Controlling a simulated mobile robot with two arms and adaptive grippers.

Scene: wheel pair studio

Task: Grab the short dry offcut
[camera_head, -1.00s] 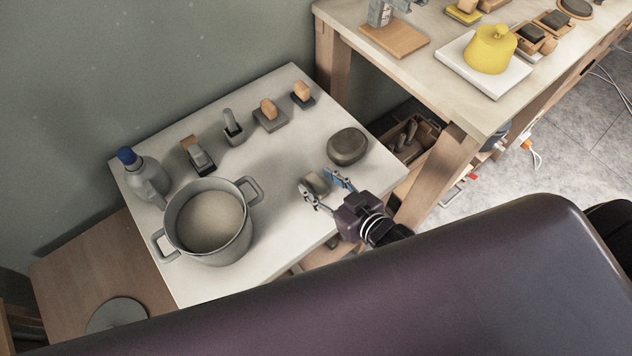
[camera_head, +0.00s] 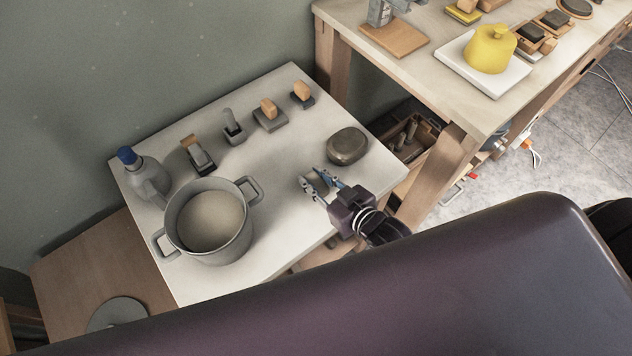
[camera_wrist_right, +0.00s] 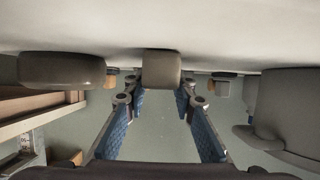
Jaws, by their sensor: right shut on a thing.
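The short offcut (camera_wrist_right: 160,70) is a small grey-brown block with rounded edges. In the right wrist view it sits between the tips of my right gripper (camera_wrist_right: 160,94), with a blue-padded finger on each side. In the head view my right gripper (camera_head: 322,180) is over the front right part of the white tabletop (camera_head: 275,225), closed in on the offcut, which is mostly hidden by the fingers. I cannot tell whether the offcut still touches the table. My left gripper is not in view.
A dark rounded stone-like lump (camera_head: 347,146) lies just behind my right gripper. A grey pot (camera_head: 238,240) and a blue-capped bottle (camera_head: 150,182) stand at the left. Several small tools line the back edge. A higher workbench (camera_head: 455,105) is at the right.

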